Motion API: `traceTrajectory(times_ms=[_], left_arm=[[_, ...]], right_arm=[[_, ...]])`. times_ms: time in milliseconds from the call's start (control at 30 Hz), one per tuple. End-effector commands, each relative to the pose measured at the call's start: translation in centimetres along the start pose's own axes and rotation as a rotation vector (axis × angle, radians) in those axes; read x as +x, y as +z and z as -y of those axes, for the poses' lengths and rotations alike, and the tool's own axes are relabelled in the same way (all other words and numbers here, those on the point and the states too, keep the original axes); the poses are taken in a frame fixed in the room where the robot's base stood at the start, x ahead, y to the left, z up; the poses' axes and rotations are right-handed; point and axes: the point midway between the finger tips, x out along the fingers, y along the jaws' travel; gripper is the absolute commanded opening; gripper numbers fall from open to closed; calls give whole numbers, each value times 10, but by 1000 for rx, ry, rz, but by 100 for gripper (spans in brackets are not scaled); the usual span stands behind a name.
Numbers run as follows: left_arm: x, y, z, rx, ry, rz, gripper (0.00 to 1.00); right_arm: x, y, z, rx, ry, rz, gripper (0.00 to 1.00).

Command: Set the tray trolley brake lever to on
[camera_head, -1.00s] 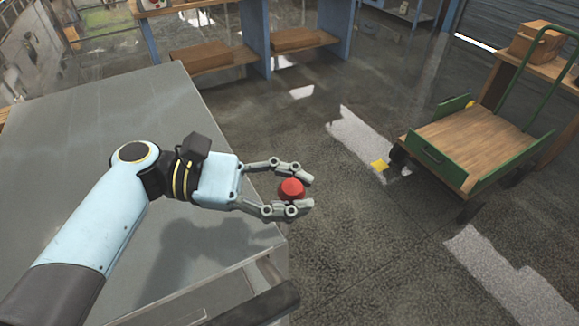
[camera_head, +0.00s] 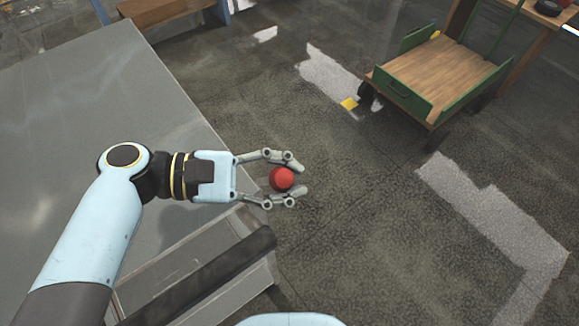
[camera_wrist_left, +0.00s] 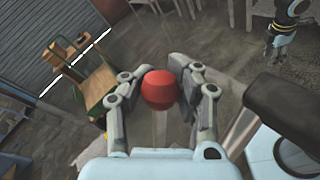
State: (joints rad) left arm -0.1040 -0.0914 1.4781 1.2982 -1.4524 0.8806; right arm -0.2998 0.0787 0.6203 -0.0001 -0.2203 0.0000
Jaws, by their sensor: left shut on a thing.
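The brake lever's round red knob (camera_head: 281,179) stands beside the right edge of a grey metal unit, which I take to be the tray trolley (camera_head: 120,110). My left gripper (camera_head: 284,179) is shut on the red knob, with one finger on each side. In the left wrist view the knob (camera_wrist_left: 159,90) sits between the two fingers (camera_wrist_left: 163,95), with a pale stem faintly visible below it. The lever's lower part and any on/off marks are hidden. My right gripper (camera_wrist_left: 278,48) shows small at the upper right of the left wrist view; its jaw state is unclear.
A black bar handle (camera_head: 195,280) runs along the trolley's near side, just below my left gripper. A green cart with a wooden deck (camera_head: 445,68) stands at the upper right. The floor between is clear.

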Motion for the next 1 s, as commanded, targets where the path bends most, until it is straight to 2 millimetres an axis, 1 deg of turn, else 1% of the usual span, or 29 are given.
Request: traceTrajectory(times_ms=[33, 233, 267, 500, 533, 733, 833, 933, 1000], left_arm=[[-3, -5, 11, -16, -19, -8, 0], [-3, -5, 11, -17, -20, -8, 0], [-3, -5, 11, -17, -19, -8, 26], [-2, -4, 7, -11, -12, -6, 57], [-2, -3, 6, -10, -11, -6, 58], [-1, -2, 4, -7, -8, -4, 58], [-4, -2, 4, -7, -7, -5, 58], [-16, -3, 4, -6, -8, -8, 58], [-30, -3, 4, -4, -9, -9, 58]], right_arm=[[0, 0, 0, 0, 0, 0, 40], [0, 0, 0, 0, 0, 0, 40], [0, 0, 0, 0, 0, 0, 40], [0, 0, -3, -1, 3, 0, 40], [0, 1, -2, -1, 3, 1, 40], [0, 1, -2, -1, 2, 1, 40], [0, 0, -2, -1, 3, 0, 40], [0, 0, -2, -1, 2, 0, 40], [0, 0, -2, -1, 2, 0, 40]])
